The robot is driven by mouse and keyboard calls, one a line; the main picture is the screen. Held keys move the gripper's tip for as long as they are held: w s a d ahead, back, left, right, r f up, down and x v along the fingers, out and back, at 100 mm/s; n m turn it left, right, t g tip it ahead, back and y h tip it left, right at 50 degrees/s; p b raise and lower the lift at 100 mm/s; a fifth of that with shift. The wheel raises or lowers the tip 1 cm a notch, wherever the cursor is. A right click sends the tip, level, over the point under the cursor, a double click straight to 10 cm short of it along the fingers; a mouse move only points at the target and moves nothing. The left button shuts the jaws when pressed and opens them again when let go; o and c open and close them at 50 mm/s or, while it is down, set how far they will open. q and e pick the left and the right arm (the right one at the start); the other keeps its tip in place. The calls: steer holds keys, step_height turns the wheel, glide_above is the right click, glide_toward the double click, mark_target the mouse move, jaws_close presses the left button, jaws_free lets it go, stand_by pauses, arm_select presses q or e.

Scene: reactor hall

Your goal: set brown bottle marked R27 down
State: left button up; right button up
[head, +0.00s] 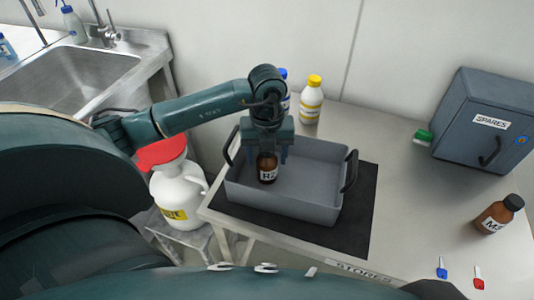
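The brown bottle (267,170) has a white label on which "R2" can be read; the rest of the label is turned away. It is upright inside the grey tray (303,208), toward the tray's left back part, and looks to be on its floor. My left gripper (267,154) is above it, pointing down, with one finger on each side of the bottle's top. The fingers look spread wider than the bottle's neck. The bottle's cap is hidden under the gripper. My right gripper is not in view.
The tray, with black handles, stands on a black mat (358,225) on the bench. Yellow-capped (312,100) and blue-capped (285,103) bottles stand behind it. A white jug (178,190) stands left.

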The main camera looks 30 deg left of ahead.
arm_select(q)
steer(key=shift+o, duration=0.9)
steer(key=shift+r, duration=0.3)
step_height(320, 180, up, 12)
steer(key=shift+f, duration=0.1)
steer(key=shift+s+f, duration=0.1)
